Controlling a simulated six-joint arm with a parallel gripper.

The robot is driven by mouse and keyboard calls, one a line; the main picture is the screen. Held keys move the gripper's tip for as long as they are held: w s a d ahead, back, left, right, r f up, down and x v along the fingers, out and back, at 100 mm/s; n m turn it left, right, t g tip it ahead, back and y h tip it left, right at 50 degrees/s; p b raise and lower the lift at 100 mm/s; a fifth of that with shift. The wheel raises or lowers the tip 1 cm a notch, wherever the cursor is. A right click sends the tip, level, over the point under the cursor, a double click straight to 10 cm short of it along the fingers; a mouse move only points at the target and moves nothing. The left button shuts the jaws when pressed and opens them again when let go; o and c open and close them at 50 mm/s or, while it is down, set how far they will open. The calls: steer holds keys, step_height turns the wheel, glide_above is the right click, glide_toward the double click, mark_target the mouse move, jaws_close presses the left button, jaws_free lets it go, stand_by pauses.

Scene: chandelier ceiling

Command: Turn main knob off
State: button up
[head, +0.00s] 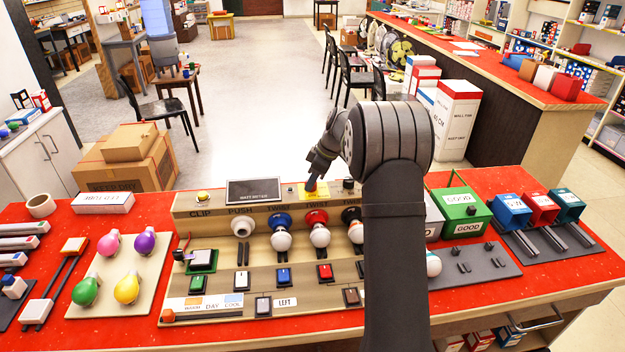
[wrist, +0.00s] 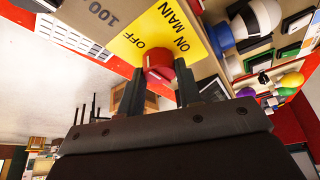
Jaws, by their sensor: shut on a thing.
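The main knob (wrist: 158,58) is red and sits on a yellow plate (wrist: 185,25) printed "OFF" and "ON MAIN", seen upside down in the wrist view. My gripper (wrist: 161,74) is shut on the knob, one finger on each side of it. In the head view my gripper (head: 312,184) reaches down to the yellow plate (head: 322,194) at the back of the beige console (head: 230,297). The knob is hidden behind the gripper there. I cannot tell which marking the knob points at.
A dark "WATT METER" display (head: 253,191) stands left of the plate. White bulbs (head: 281,241) sit in coloured sockets in front. A small black knob (head: 348,184) is close to the right. Coloured bulbs lie on a board (head: 137,253) at left. My forearm covers the console's right end.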

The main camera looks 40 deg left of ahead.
stand_by(0.4)
steer(key=o, duration=1)
steer(key=shift+r, duration=0.1)
steer(key=v, duration=1.7)
steer(key=shift+r, duration=0.1)
steer(key=x, duration=1.7)
steer(key=shift+f, duration=0.25)
